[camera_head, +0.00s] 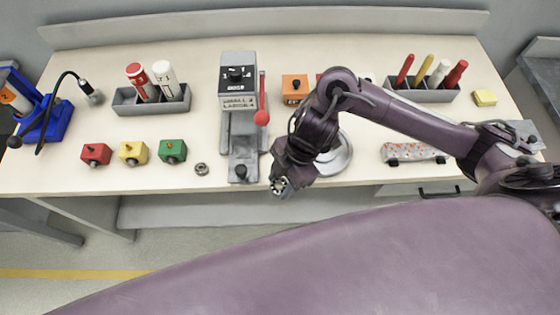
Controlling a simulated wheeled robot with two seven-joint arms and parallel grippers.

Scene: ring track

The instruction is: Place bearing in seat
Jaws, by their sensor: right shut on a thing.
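My right arm comes in from the right, and its purple gripper (283,182) hangs at the front edge of the bench. It is shut on a small round bearing (279,186), a dark and silver ring that faces the camera. A second small ring, like a bearing (202,169), lies on the bench to the left. A grey press-like fixture (241,132) with a red-knobbed lever stands just left of the gripper. A round silver dish (341,158) shows partly behind my arm. I cannot tell which part is the seat. My left gripper is not in view.
Red (96,154), yellow (133,153) and green (172,152) blocks stand at the left. Grey trays hold markers (152,108) and pens (425,96). An orange block (295,85) is at the back, a patterned block (411,153) at the right.

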